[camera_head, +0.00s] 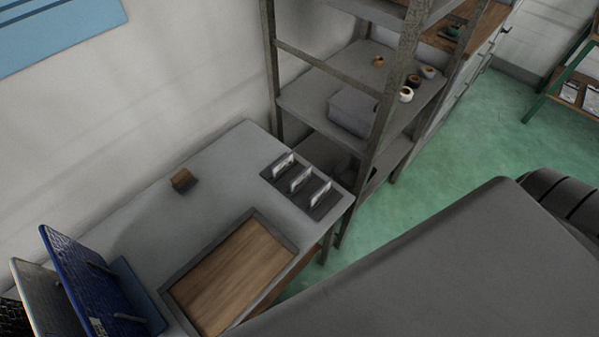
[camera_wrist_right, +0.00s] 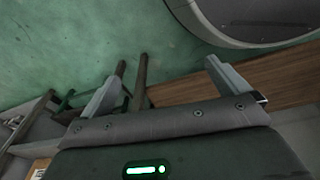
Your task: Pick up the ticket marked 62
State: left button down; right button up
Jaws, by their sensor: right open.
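Several white tickets (camera_head: 300,180) stand upright in a dark holder (camera_head: 276,177) at the far right end of the grey table. Their markings are too small to read, so I cannot tell which one is 62. My right gripper (camera_wrist_right: 160,82) shows in the right wrist view with its two fingers wide apart and nothing between them. It is away from the tickets, over the green floor and a wooden edge. My left gripper is not in view.
A wooden-bottomed tray (camera_head: 232,277) lies at the table's front. A small brown block (camera_head: 182,180) sits near the back, and blue panels (camera_head: 95,285) stand at the left. A metal shelf (camera_head: 380,140) rises just beyond the holder. The table's middle is clear.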

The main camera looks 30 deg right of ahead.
jog(key=w+a+r+t+p, duration=0.1)
jog(key=w+r+p, duration=0.3)
jog(key=r, duration=1.2)
jog(key=w+a+r+t+p, duration=0.1)
jog(key=w+r, duration=0.5)
jog(key=r, duration=0.9)
jog(key=w+a+r+n+t+y+p, duration=0.1)
jog(key=w+a+r+n+t+y, duration=0.2)
jog(key=w+a+r+n, duration=0.8)
jog(key=n+g+h, duration=0.2)
jog(key=n+g, duration=0.2)
jog(key=n, duration=2.3)
send_near(302, 175)
jog(key=shift+m, duration=0.3)
jog(key=b+x, duration=0.1)
jog(key=x, duration=0.4)
jog(key=shift+s+a+f+b, duration=0.1)
jog(key=shift+b, duration=0.3)
jog(key=shift+x, duration=2.85)
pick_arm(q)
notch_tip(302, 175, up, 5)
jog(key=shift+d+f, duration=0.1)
